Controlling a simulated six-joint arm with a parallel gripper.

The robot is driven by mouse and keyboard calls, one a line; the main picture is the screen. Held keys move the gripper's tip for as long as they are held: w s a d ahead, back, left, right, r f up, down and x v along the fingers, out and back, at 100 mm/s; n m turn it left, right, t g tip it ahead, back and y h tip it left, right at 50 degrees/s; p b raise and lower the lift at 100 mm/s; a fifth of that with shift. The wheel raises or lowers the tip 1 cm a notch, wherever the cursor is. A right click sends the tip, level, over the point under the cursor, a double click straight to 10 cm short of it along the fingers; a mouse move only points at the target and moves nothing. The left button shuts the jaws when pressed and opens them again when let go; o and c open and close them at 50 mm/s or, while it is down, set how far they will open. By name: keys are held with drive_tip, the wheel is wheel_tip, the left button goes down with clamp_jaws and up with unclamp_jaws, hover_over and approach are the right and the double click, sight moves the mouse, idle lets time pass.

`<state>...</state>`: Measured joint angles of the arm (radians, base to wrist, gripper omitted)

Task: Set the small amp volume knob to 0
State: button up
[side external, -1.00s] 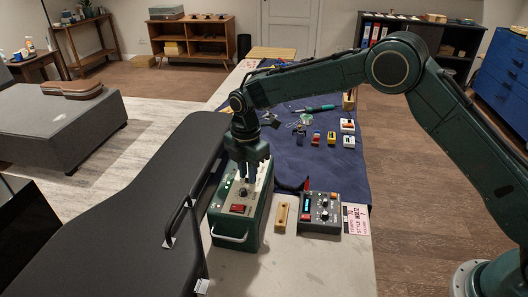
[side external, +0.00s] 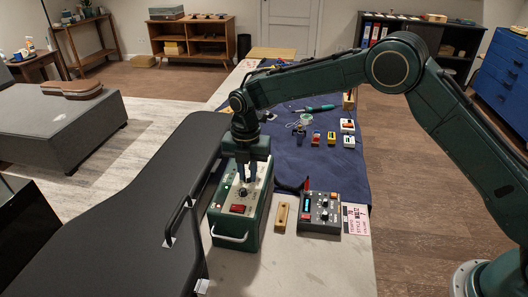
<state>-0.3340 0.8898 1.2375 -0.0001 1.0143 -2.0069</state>
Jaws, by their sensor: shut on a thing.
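The small amp (side external: 252,228) is a green box with a pale top panel, a red switch (side external: 238,208) and a front handle (side external: 230,238). It stands on the bench beside the black guitar case. A dark knob (side external: 243,193) shows on its panel, just in front of my gripper. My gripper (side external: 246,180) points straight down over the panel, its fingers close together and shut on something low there. The fingers hide what they grip; it appears to be a knob of the amp. The knob's scale and pointer are too small to read.
A black device with knobs (side external: 320,213) and a wooden block (side external: 282,217) stand right of the amp. The black guitar case (side external: 120,215) lies close on the left. Several small pedals (side external: 331,138) and a screwdriver (side external: 320,108) lie on the blue cloth (side external: 300,165) behind.

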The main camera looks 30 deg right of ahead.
drive_tip(key=n, duration=0.6)
idle(0.3)
drive_tip(key=o, duration=0.5)
drive_tip(key=m, duration=0.4)
drive_tip(key=shift+m, duration=3)
drive_tip(key=c, duration=0.5)
